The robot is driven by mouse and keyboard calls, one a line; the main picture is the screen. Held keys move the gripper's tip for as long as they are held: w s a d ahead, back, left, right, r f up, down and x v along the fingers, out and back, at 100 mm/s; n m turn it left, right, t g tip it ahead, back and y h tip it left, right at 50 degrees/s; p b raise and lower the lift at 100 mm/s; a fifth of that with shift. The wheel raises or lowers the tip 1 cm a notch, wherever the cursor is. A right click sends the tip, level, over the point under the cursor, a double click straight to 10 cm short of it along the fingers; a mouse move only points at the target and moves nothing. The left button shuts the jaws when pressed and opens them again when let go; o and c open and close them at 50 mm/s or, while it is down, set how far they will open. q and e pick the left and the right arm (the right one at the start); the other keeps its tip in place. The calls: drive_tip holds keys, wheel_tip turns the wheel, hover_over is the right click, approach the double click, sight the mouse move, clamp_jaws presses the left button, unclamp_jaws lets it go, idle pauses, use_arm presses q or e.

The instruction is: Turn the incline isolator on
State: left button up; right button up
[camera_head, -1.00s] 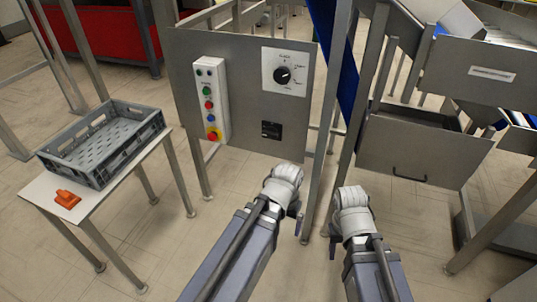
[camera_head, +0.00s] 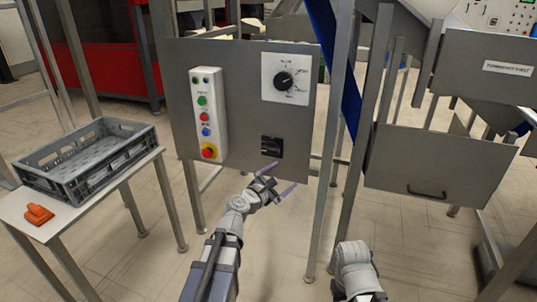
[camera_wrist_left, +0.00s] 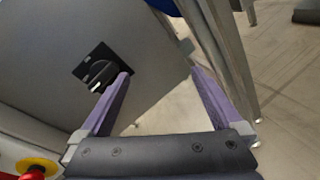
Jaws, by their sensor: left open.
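The isolator is a black square plate with a dark rotary knob (camera_head: 271,147), low on the right part of the grey panel (camera_head: 240,80). In the left wrist view the knob (camera_wrist_left: 101,74) sits beside the tip of the left-hand finger; I cannot tell whether they touch. Its handle looks about level in the head view. My left gripper (camera_head: 282,178) is open and empty, just below and in front of the knob, its purple fingers pointing at the panel. My right arm's wrist shows at the lower right of the head view, but its fingers do not.
A white button box (camera_head: 208,112) with a red-and-yellow stop button (camera_head: 209,151) is left of the isolator. A round selector dial (camera_head: 284,81) is above it. A steel post (camera_head: 328,130) stands close on the right. A grey crate (camera_head: 88,160) and an orange object (camera_head: 38,214) rest on a side table.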

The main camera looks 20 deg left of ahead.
sight(269, 150)
use_arm(q)
drive_tip(key=w+a+r+n+t+y, duration=0.1)
drive_tip(key=a+r+n+t+y, duration=0.2)
drive_tip(key=a+n, duration=0.55)
drive_tip(key=shift+n+g+y, duration=0.35)
drive_tip(key=shift+g+y, duration=0.05)
drive_tip(key=shift+y, duration=0.1)
drive_tip(key=shift+w+d, duration=0.2)
drive_tip(key=shift+w, duration=1.15)
drive_tip(key=shift+w+d, duration=0.25)
drive_tip(key=shift+w, duration=1.1)
drive_tip(key=shift+w+d, duration=0.2)
drive_tip(key=shift+w, duration=1.15)
drive_tip(key=shift+c, duration=0.4)
drive_tip(key=c, duration=1.1)
